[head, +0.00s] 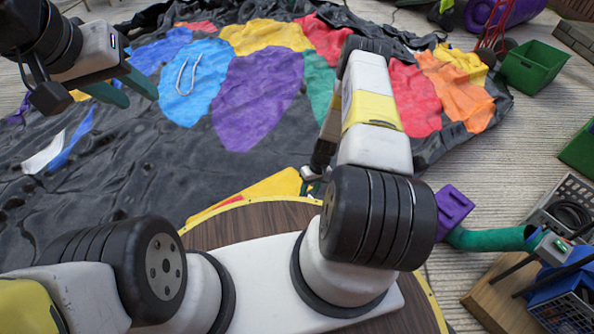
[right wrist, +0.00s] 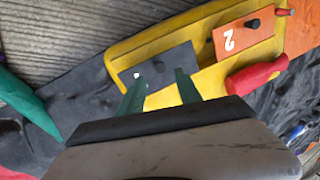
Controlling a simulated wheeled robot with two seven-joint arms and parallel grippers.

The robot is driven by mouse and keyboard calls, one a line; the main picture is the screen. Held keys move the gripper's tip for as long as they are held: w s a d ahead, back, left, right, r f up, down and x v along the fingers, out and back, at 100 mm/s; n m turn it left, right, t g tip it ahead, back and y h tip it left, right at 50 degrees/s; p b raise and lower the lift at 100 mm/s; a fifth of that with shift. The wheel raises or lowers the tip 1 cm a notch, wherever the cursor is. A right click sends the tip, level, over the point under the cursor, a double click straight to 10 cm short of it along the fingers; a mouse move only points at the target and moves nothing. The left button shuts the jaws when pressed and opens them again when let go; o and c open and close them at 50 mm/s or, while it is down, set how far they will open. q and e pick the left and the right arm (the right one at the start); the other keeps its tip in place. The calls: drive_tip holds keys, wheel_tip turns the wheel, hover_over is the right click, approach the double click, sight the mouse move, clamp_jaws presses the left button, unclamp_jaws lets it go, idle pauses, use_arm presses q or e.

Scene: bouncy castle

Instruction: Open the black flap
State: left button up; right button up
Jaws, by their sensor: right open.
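The black flap (right wrist: 176,58) is a dark panel with a black knob (right wrist: 158,67) and a small white mark, lying on a yellow board (right wrist: 200,77). In the head view the yellow board (head: 282,184) shows only in part, behind my right arm. My right gripper (right wrist: 159,80) has two green fingers spread apart, one on either side of the knob's line. The knob is just past the fingertips; I cannot tell whether they touch the flap. The flap looks closed. My left gripper (head: 125,88) is at the upper left of the head view, with its green fingers apart and empty.
An orange flap (right wrist: 247,36) marked 2 and a red handle-like piece (right wrist: 257,77) sit beside the black flap. A deflated multicoloured castle sheet (head: 255,95) covers the ground.

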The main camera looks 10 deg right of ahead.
drive_tip(key=x, duration=0.6)
drive_tip(key=shift+f, duration=0.3)
clamp_jaws()
idle(1.1)
